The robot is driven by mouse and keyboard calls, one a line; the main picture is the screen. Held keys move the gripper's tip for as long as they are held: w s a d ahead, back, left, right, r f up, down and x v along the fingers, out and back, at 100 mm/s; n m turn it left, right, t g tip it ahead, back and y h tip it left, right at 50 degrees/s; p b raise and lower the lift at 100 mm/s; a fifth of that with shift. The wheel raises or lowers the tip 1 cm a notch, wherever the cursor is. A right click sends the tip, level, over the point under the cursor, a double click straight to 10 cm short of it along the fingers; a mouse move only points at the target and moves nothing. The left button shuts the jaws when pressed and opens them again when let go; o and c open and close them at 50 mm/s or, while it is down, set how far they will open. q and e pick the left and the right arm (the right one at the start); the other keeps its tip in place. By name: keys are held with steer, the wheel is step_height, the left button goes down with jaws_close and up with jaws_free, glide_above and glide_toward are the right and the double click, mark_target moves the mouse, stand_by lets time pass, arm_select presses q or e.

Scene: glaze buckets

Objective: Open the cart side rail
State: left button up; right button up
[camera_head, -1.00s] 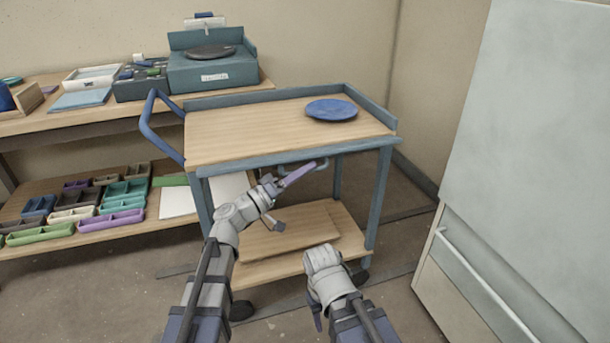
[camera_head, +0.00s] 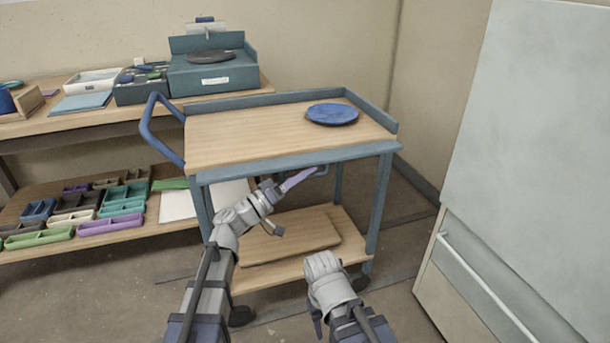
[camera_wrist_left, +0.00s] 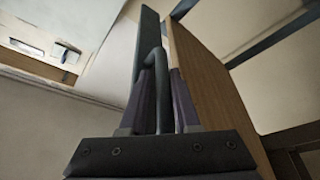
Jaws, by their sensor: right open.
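The cart (camera_head: 250,133) has a wooden top with raised blue rails at the back and right (camera_head: 370,108). Its front rail (camera_head: 290,164) runs along the near edge, lower than the right rail's top; its tilt is unclear. A bent bar handle (camera_head: 321,171) is under this rail. My left gripper (camera_head: 300,179) is at the handle, under the front edge. In the left wrist view the handle (camera_wrist_left: 156,75) stands between its purple fingers, which look shut on it. My right gripper (camera_head: 318,318) is open, low in front of the lower shelf; its fingers are mostly hidden.
A blue plate (camera_head: 332,114) lies on the cart top. The lower shelf (camera_head: 275,272) carries a flat board (camera_head: 290,238). A bench (camera_head: 60,125) with boxes and trays stands behind on the left. A large pale cabinet (camera_head: 520,170) stands on the right.

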arm_select(q)
steer(key=b+v, duration=0.2)
steer(key=v, duration=0.6)
steer(key=b+v, duration=0.3)
steer(key=v, duration=0.5)
steer(key=shift+a+f, duration=0.4)
stand_by(0.7)
steer(key=shift+w, duration=0.15)
steer(key=shift+n+t, duration=0.3)
steer(key=shift+n, duration=0.1)
steer(key=shift+f+p+x, duration=0.2)
steer(key=shift+p+x, duration=0.7)
steer(key=shift+x, duration=2.85)
steer(key=shift+f+p+x, duration=0.2)
steer(key=shift+p+x, duration=0.7)
steer(key=shift+x, duration=2.85)
steer(key=shift+w, duration=0.15)
steer(key=shift+c, duration=0.3)
jaws_close()
